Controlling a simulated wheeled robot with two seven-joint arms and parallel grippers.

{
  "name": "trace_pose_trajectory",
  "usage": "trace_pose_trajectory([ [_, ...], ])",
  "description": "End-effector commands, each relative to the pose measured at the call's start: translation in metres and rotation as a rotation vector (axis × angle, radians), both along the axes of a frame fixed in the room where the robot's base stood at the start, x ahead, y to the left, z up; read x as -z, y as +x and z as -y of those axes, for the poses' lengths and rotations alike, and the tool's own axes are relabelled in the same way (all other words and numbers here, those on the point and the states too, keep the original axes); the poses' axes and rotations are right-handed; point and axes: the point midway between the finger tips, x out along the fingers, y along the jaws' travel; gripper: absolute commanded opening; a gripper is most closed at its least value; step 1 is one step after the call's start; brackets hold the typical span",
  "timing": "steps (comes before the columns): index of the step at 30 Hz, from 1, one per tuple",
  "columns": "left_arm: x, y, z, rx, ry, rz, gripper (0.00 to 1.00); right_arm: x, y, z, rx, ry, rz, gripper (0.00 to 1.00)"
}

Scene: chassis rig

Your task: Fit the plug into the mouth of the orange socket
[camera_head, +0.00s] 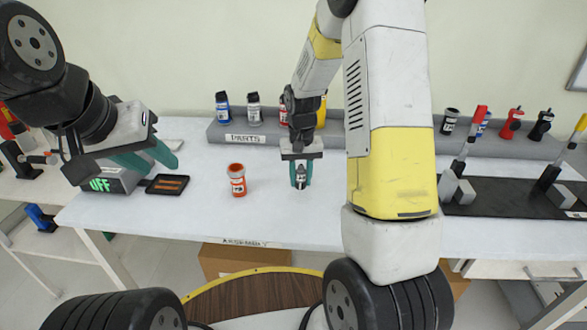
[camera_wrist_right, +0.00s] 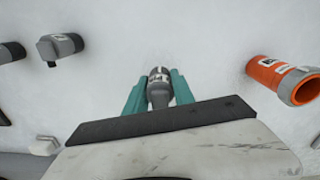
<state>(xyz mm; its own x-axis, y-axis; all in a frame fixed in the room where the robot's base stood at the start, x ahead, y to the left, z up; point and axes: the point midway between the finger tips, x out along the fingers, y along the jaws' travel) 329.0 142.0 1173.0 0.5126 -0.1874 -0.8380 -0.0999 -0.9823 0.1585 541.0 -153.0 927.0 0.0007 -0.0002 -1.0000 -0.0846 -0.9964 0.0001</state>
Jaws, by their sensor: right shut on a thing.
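The orange socket (camera_head: 237,180) stands upright on the table with its open mouth facing up. It also shows in the right wrist view (camera_wrist_right: 285,78), at the right. My right gripper (camera_head: 301,180) is shut on the grey plug (camera_head: 300,173), to the right of the socket and apart from it. In the right wrist view the plug (camera_wrist_right: 159,90) sits between the teal fingers, its far end dark with a pale label. I cannot tell whether the plug touches the table. My left gripper (camera_head: 160,160) is open and empty at the left, above the table's left end.
A grey rack (camera_head: 330,130) with several coloured parts runs along the back. A black mat (camera_head: 500,200) with clamps is at the right. The table around the socket is clear.

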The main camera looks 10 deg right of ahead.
Motion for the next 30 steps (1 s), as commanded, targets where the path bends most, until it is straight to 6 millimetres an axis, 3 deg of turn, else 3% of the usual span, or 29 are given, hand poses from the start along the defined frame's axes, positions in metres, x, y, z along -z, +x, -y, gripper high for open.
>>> trace_pose_trajectory([
  [9, 0.0, 0.0, 0.0, 0.0, 0.0, 0.0, 0.36, 0.003, 0.025, 0.014, 0.001, 0.0, -0.001, 0.0],
  [16, 0.0, 0.0, 0.0, 0.0, 0.0, 0.0, 0.36, 0.037, 0.023, 0.013, 0.0, 0.0, -0.003, 0.0],
  [27, 0.0, 0.0, 0.0, 0.0, 0.0, 0.0, 0.36, 0.041, 0.023, 0.013, 0.0, 0.0, -0.002, 0.0],
  [28, 0.0, 0.0, 0.0, 0.0, 0.0, 0.0, 0.36, 0.041, 0.023, 0.013, 0.0, 0.0, -0.001, 0.34],
  [30, 0.0, 0.0, 0.0, 0.0, 0.0, 0.0, 0.36, 0.041, 0.023, 0.013, 0.0, 0.0, -0.001, 0.48],
])
